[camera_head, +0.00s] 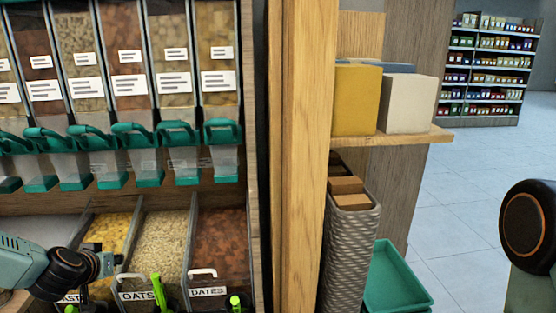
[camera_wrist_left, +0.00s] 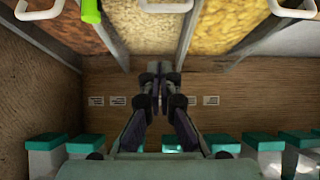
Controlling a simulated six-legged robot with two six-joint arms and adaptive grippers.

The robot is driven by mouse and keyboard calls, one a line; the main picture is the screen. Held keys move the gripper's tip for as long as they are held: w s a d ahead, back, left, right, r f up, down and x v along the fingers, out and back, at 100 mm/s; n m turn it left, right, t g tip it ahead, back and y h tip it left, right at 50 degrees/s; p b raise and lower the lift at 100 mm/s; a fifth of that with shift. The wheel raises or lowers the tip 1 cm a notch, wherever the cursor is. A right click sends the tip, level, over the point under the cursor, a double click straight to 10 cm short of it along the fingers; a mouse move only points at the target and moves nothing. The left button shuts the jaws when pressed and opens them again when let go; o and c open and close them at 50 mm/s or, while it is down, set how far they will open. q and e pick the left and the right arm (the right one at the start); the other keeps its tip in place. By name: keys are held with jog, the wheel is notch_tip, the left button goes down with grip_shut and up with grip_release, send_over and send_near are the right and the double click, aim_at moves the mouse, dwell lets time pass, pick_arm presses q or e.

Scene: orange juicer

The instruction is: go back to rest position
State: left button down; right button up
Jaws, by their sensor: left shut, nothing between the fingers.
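My left gripper (camera_head: 108,263) is at the lower left of the head view, in front of the food bins. In the left wrist view its two dark fingers (camera_wrist_left: 160,78) are together with nothing between them. My right gripper is in neither view; only a rounded dark and orange part, probably of my right arm, shows at the right edge of the head view.
Clear dispensers with teal spouts (camera_head: 130,137) hang above open bins, including one labelled DATES (camera_head: 222,240). Green handles stick up in front. A wooden post (camera_head: 302,150), a box shelf (camera_head: 415,138), a tall basket (camera_head: 350,240) and teal trays (camera_head: 395,280) stand right. Tiled floor is clear.

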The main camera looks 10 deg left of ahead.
pick_arm(q)
jog(key=s+d+f+n+g+h, duration=0.15)
jog(key=s+d+f, duration=0.3)
jog(key=d, duration=0.45)
jog(key=s+d+f+n+g+h, duration=0.1)
jog(key=s+d+f+g, duration=0.15)
jog(key=s+d, duration=0.4)
jog(key=s+d+f+m+g, duration=0.2)
jog(key=s+d+f, duration=0.1)
jog(key=s, duration=0.4)
jog(key=s+d+f+m+g, duration=0.1)
jog(key=s+d+f+g, duration=0.1)
jog(key=s, duration=0.6)
jog(key=s+d+f+m+g, duration=0.2)
jog(key=s+d+f, duration=0.2)
jog(key=s+d, duration=0.2)
jog(key=shift+s+m, duration=0.35)
jog(key=shift+s, duration=0.65)
jog(key=shift+s+h, duration=0.1)
jog(key=shift+h, duration=0.15)
